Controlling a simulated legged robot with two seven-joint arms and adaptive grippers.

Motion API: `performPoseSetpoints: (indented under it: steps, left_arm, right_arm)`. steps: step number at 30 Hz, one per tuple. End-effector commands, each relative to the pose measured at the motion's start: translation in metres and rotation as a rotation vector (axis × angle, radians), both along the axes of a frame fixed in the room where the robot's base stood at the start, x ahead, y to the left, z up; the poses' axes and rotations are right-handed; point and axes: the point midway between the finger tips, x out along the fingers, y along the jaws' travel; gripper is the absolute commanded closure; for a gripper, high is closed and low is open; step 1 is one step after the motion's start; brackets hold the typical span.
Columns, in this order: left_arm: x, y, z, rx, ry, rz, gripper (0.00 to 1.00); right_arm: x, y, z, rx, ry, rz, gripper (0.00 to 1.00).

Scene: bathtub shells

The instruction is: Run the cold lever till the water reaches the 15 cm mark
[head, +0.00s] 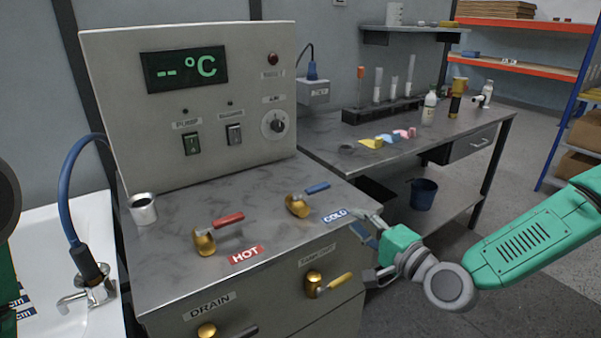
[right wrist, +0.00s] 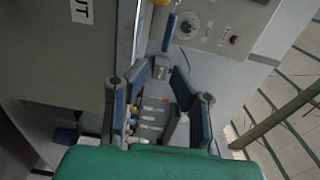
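The cold lever (head: 305,202) has a brass body and a blue handle pointing right and slightly up, behind the COLD label (head: 336,216). My right gripper (head: 365,250) is at the cabinet's front right edge, right of and below the cold lever. My left gripper is out of view.
The hot lever (head: 217,234) with a red handle stands left of the cold one. A yellow-handled lever (head: 325,284) and a drain valve (head: 207,330) are on the cabinet front. A metal cup (head: 143,209) stands by the tub. The tap (head: 88,292) has a blue hose.

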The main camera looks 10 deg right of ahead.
Motion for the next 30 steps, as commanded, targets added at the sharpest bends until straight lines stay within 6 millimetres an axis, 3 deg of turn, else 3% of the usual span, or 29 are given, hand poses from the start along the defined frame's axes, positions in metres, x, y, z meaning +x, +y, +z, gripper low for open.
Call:
performPoseSetpoints:
  steps: [7,21,30]
  left_arm:
    - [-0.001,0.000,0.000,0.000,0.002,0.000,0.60]
    - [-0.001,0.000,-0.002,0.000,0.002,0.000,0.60]
    - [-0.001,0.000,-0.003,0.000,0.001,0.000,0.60]
  right_arm:
    - [0.023,0.006,0.007,0.014,-0.017,-0.008,0.79]
    - [0.112,0.036,0.005,0.017,-0.014,-0.007,0.79]
    - [0.133,0.044,0.005,0.016,-0.012,-0.008,0.79]
